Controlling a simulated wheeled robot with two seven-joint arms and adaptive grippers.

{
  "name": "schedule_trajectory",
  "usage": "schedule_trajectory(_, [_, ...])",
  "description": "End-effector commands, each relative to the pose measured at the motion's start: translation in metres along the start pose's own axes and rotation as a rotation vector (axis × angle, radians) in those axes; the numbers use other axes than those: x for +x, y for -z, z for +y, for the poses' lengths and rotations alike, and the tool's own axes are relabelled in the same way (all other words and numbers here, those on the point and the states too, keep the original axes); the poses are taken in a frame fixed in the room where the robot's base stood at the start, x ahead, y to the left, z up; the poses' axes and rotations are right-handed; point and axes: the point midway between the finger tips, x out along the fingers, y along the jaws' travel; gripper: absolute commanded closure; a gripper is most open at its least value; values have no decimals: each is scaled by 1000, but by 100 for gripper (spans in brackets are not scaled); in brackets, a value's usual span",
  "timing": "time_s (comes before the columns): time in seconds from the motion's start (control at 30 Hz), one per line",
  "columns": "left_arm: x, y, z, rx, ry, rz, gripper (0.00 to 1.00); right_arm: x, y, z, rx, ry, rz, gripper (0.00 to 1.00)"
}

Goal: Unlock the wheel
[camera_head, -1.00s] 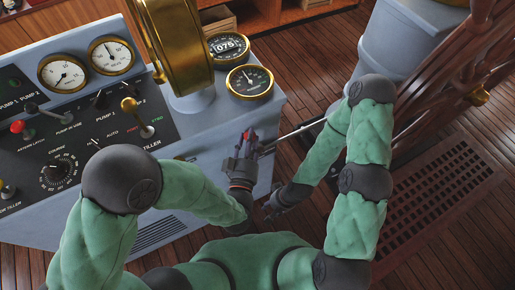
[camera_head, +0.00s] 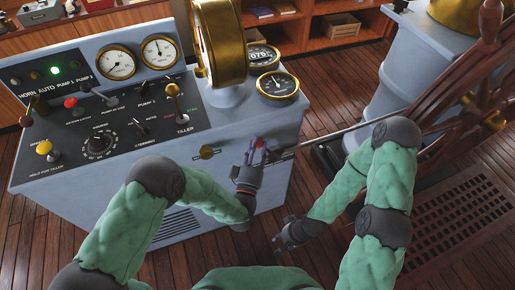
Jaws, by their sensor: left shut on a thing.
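The wooden ship's wheel (camera_head: 470,88) stands upright at the right edge, partly cut off. A long thin grey lever (camera_head: 330,133) reaches from beside the wheel's pedestal leftward to my left gripper (camera_head: 257,147), in front of the console's right front face.
A pale pedestal (camera_head: 410,65) stands behind the wheel. A floor grating (camera_head: 460,215) lies at right. Plank floor is open between.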

Motion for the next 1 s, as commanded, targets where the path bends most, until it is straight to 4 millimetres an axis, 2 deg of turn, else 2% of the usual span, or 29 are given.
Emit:
schedule_trajectory(0.03, [3,6,0,-1,-1,18,100,0,0,0,0,0,0,60])
schedule_trajectory(0.27, [2,6,-1,1,3,18,100,0,0,0,0,0,0,60])
schedule_trajectory(0.3, [2,6,-1,1,3,18,56,0,0,0,0,0,0,60])
schedule_trajectory(0.83, [-1,2,-1,2,4,5,54,0,0,0,0,0,0,60])
schedule_trajectory(1.0, [-14,0,-2,1,5,1,54,0,0,0,0,0,0,60])
